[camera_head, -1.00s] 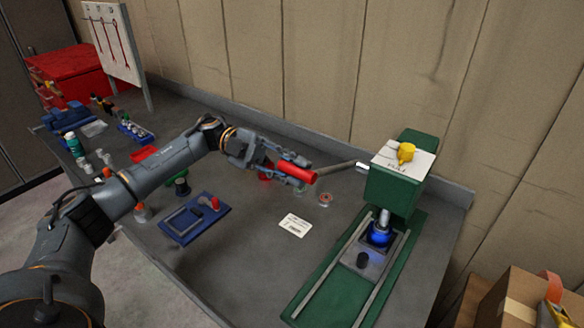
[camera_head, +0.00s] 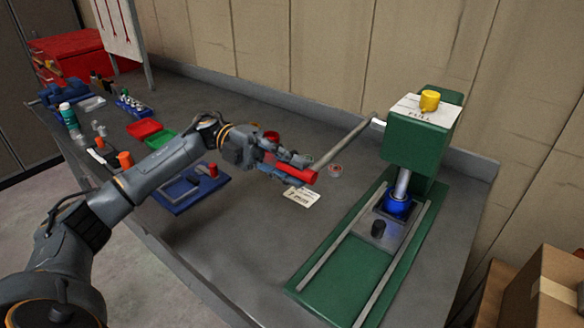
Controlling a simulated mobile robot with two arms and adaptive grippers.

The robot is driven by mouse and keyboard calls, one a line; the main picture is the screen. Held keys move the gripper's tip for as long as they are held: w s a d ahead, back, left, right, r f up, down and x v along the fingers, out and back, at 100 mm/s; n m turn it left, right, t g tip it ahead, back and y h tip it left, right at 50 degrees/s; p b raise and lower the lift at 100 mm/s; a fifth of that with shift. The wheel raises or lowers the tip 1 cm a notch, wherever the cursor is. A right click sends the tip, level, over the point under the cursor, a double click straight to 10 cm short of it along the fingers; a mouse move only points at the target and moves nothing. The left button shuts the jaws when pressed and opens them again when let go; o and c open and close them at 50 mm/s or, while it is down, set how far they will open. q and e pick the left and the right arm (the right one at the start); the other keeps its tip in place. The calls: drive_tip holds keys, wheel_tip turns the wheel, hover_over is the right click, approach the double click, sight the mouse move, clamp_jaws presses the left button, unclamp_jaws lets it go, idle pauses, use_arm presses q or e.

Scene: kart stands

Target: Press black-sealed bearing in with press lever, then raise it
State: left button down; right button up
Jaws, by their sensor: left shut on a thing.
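The green press (camera_head: 418,143) stands at the right of the bench, with its steel ram (camera_head: 402,184) down against a blue part (camera_head: 398,204) on the press's plate. The bearing cannot be made out under the ram. The press lever (camera_head: 345,143) slopes down to the left from the press head and ends in a red grip (camera_head: 297,174). My left gripper (camera_head: 290,168) is shut on that red grip. My right gripper is not in view.
A blue tray (camera_head: 186,192) lies left. Cardboard boxes (camera_head: 545,300) stand at the lower right.

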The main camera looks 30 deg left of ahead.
use_arm(q)
drive_tip(key=shift+f+b, duration=0.35)
drive_tip(key=shift+f, duration=0.65)
drive_tip(key=c, duration=1.2)
unclamp_jaws()
drive_tip(key=shift+o, duration=0.2)
drive_tip(key=shift+w+a, duration=0.15)
drive_tip(key=shift+a, duration=0.05)
drive_tip(key=w+a, duration=0.1)
drive_tip(key=a, duration=1)
drive_tip(key=shift+w+a, duration=0.2)
drive_tip(key=shift+w, duration=0.1)
